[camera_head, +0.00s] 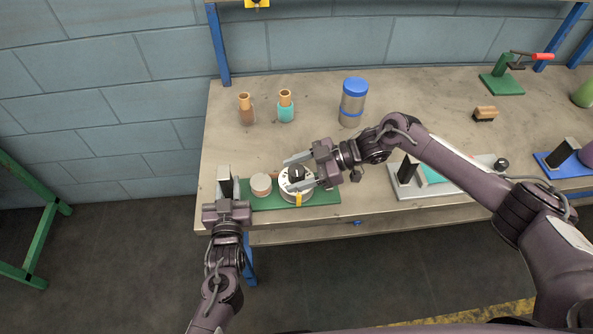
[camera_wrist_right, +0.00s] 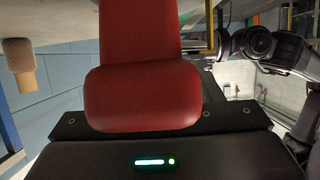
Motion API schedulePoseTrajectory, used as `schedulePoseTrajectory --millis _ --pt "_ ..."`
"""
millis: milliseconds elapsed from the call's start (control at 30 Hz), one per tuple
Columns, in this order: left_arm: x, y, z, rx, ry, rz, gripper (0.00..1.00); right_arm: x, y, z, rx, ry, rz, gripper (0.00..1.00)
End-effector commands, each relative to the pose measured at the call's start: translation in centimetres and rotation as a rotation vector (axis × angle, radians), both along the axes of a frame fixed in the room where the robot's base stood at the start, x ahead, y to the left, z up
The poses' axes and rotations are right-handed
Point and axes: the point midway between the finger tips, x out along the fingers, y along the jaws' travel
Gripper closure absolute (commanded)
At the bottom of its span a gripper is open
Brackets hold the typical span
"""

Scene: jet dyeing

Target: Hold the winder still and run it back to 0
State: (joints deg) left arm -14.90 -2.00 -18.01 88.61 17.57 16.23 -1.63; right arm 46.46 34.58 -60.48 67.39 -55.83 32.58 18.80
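The winder is a green base plate (camera_head: 328,198) near the table's front left edge.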

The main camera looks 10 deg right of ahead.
Motion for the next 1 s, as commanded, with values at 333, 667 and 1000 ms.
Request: schedulePoseTrajectory --millis 333,667,1000 --pt "0.0 0.0 0.0 -0.001 0.000 0.000 0.98 0.2 -0.9 0.5 0.001 -0.003 -0.002 0.41" --pt "0.0 0.0 0.0 -0.001 0.000 0.000 0.98 0.3 -7.1 2.9 -0.002 -0.002 -0.003 0.41" --pt "0.0 0.0 0.0 0.000 0.001 0.000 0.98 0.2 -10.9 4.6 0.001 -0.002 0.000 0.41"
